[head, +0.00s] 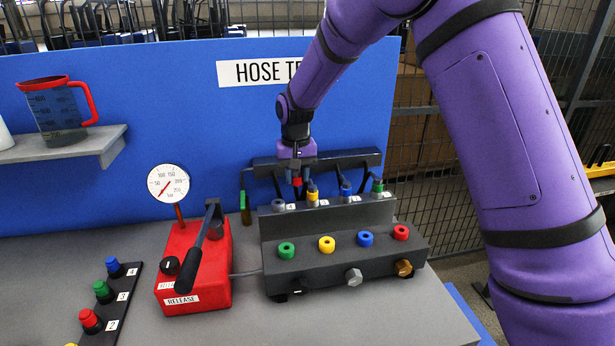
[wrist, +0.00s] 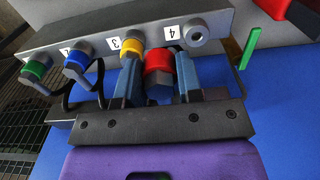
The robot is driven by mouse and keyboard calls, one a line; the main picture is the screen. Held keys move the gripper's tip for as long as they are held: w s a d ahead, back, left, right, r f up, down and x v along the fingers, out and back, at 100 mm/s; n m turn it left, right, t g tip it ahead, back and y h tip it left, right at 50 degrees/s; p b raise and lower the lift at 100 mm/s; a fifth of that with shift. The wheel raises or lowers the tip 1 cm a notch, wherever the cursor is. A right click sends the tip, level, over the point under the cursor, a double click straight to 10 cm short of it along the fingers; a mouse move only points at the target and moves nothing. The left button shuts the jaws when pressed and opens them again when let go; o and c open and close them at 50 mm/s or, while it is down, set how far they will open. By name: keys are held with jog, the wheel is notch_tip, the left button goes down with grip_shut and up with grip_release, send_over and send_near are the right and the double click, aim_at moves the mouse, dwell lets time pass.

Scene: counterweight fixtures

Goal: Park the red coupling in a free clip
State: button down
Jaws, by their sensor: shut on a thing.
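The red coupling (head: 297,182) is between the fingers of my gripper (head: 296,174), above the upper step of the dark manifold. In the wrist view the red coupling (wrist: 158,62) sits between the two blue-grey fingers of my gripper (wrist: 157,70), which are shut on it. It is beside the yellow coupling and to the left of an empty grey socket (wrist: 196,32) by label 4. I cannot tell whether it touches the manifold. Behind it is a dark bar (head: 362,158) with hoses. I cannot make out which part is a free clip.
Yellow (head: 312,192), blue (head: 346,188) and green (head: 377,186) couplings stand close by on the manifold (head: 340,222). A red pump box (head: 197,262) with a lever and gauge is left. A numbered black strip (head: 115,305) with coloured caps lies front left.

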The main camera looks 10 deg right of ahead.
jog(key=shift+w+a, duration=0.45)
jog(key=shift+a, duration=0.4)
jog(key=shift+w+a, duration=0.5)
jog(key=shift+a, duration=0.4)
jog(key=shift+w+a, duration=0.45)
jog(key=shift+a, duration=0.4)
jog(key=shift+f, duration=0.7)
jog(key=shift+f, duration=0.15)
jog(key=shift+f, duration=1.35)
jog(key=shift+f, duration=0.15)
jog(key=shift+f, duration=0.65)
jog(key=shift+f, duration=0.15)
jog(key=shift+f, duration=0.5)
